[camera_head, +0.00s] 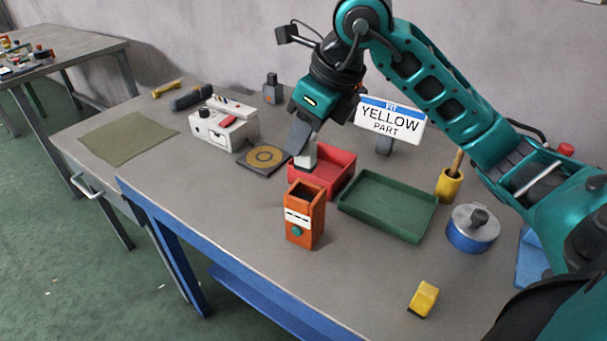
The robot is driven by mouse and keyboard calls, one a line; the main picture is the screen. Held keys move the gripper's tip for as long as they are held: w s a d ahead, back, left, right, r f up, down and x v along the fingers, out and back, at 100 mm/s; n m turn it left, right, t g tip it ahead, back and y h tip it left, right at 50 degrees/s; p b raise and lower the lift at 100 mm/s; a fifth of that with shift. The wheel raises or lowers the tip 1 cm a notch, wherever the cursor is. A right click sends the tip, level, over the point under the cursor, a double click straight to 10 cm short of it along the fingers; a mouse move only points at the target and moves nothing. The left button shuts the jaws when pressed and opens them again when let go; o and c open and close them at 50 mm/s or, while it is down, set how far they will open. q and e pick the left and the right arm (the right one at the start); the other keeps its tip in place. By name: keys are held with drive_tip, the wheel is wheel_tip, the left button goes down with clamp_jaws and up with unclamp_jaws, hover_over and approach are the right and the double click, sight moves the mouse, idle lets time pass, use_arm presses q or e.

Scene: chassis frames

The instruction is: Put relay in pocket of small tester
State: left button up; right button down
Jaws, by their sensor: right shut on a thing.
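An orange upright box (304,218) with an open pocket in its top, a pale label and a green button stands at the table's front middle; it looks like the small tester. My right gripper (305,150) reaches down into the red tray (337,178) behind it. It is shut on a small whitish block (307,160), perhaps the relay, largely hidden by the fingers and tray wall. I cannot tell whether the block touches the tray floor. A yellow block (424,297) with a dark base lies at the front right. My left gripper is out of view.
A green tray (389,204) is right of the red one. A sign (390,120) reads "FIT YELLOW PART". A white device (222,127), dark plate (264,158), yellow cup (449,185) and round tin (473,230) stand around. The front left is clear.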

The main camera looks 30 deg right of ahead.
sight(304, 170)
wheel_tip(304, 170, down, 7)
drive_tip(key=shift+f+b, duration=0.2)
drive_tip(key=shift+b, duration=0.1)
drive_tip(key=shift+f, duration=0.15)
drive_tip(key=c, duration=0.8)
unclamp_jaws()
drive_tip(key=shift+r, duration=0.25)
drive_tip(key=v, duration=1.1)
drive_tip(key=shift+s+r+p, duration=0.15)
drive_tip(key=shift+r+p, duration=0.15)
drive_tip(key=shift+r, duration=0.1)
